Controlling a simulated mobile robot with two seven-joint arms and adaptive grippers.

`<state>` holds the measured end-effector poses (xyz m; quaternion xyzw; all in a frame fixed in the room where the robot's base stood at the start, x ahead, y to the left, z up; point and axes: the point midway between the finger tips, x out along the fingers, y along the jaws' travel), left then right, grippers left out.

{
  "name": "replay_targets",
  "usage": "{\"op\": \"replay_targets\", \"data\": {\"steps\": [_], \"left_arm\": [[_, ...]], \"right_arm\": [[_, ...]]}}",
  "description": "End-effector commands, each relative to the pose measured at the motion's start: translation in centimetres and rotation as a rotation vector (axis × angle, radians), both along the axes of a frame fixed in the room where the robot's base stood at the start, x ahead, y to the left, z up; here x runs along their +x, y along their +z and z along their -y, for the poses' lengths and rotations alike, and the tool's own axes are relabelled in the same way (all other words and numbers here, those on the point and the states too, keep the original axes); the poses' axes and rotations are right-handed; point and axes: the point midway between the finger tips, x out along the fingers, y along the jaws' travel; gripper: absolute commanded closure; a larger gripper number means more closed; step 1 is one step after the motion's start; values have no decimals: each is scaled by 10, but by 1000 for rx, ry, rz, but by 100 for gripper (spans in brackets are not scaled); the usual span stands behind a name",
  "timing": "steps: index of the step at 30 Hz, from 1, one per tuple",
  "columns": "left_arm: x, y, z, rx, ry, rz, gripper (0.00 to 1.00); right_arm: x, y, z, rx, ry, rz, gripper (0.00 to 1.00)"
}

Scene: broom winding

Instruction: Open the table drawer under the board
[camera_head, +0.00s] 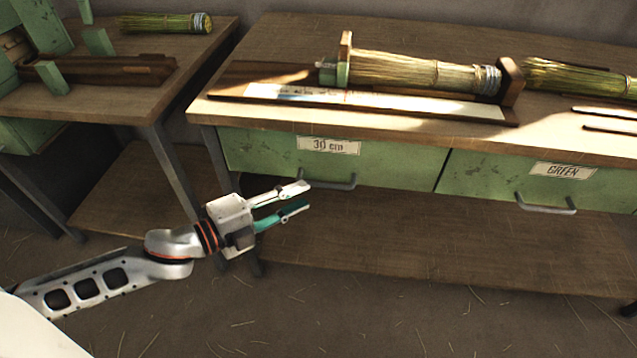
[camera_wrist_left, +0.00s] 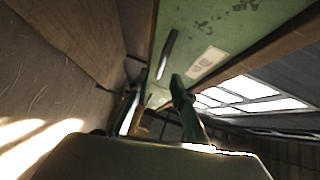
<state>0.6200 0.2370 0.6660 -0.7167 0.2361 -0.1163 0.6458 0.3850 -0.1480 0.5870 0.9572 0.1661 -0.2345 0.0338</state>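The long board (camera_head: 375,102) lies along the front of the right table (camera_head: 560,124), below a straw bundle held between end blocks. Under it is a green drawer (camera_head: 260,150) labelled "30 cm", its front flush and shut. Its grey bar handle (camera_head: 330,184) also shows in the left wrist view (camera_wrist_left: 167,55). My left gripper (camera_head: 304,197) is open, with one pale and one green finger apart. In the head view its tips appear just left of the handle; contact cannot be told. Nothing shows between the fingers (camera_wrist_left: 158,98). My right gripper is not in view.
A second green drawer (camera_head: 490,180) labelled "GREEN" is to the right, with its own handle (camera_head: 546,206). A lower shelf (camera_head: 430,235) runs beneath the drawers. A left table (camera_head: 110,95) holds a straw bundle (camera_head: 165,23) and a wooden fixture. The floor has scattered straws.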

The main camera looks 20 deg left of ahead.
Motion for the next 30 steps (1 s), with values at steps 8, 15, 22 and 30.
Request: {"op": "replay_targets", "data": {"steps": [8, 15, 22, 30], "left_arm": [[19, -2, 10, 1, 0, 3, 75], [43, -7, 24, -1, 1, 2, 75], [61, -10, 34, -2, 1, 1, 75], [67, -10, 37, -1, 1, 0, 75]], "right_arm": [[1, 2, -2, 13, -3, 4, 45], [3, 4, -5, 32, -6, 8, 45], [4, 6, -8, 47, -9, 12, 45], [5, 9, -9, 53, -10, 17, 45]]}}
